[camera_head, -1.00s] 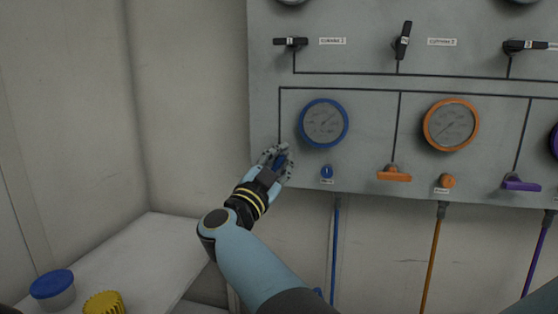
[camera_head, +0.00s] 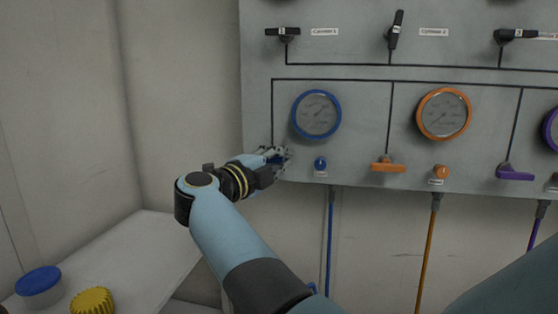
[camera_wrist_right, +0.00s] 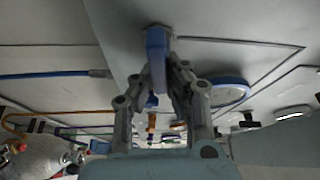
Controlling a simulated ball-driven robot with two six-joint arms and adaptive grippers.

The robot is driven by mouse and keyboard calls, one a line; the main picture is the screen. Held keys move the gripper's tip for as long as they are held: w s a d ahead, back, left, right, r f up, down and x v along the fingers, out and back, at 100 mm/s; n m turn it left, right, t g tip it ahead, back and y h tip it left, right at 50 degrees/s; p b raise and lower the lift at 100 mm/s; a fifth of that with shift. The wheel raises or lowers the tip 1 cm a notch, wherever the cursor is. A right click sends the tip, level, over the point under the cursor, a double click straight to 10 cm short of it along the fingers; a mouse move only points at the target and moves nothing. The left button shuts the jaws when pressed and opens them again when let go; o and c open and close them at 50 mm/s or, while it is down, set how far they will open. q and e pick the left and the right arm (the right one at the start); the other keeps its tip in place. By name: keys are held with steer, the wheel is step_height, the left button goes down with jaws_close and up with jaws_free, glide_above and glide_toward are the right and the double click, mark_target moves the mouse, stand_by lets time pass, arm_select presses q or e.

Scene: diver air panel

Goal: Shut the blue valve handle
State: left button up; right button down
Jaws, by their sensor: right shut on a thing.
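The blue valve handle (camera_wrist_right: 156,50) shows in the right wrist view as a blue bar between the two fingers of my right gripper (camera_head: 279,158). In the head view the handle is mostly hidden by the fingers, with a little dark blue showing between them. It sits at the lower left of the grey panel (camera_head: 262,100), below and left of the blue-rimmed gauge (camera_head: 316,114). My right gripper is shut on the handle and reaches it from the left. The handle's exact angle is hard to tell in the head view. My left gripper is not in view.
A small blue knob (camera_head: 320,163) is close to the right of my gripper. An orange handle (camera_head: 387,165) and a purple handle (camera_head: 514,173) are farther right. Black handles line the upper row. A white counter at lower left holds a blue-lidded jar (camera_head: 39,280) and a yellow lid (camera_head: 92,301).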

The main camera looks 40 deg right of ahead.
steer(key=shift+f+m, duration=0.3)
steer(key=shift+m, duration=0.2)
steer(key=shift+f+y, duration=0.1)
steer(key=shift+y, duration=0.2)
steer(key=c, duration=1.4)
jaws_free()
steer(key=shift+s, duration=0.1)
steer(key=shift+o, duration=0.2)
steer(key=shift+r, duration=0.2)
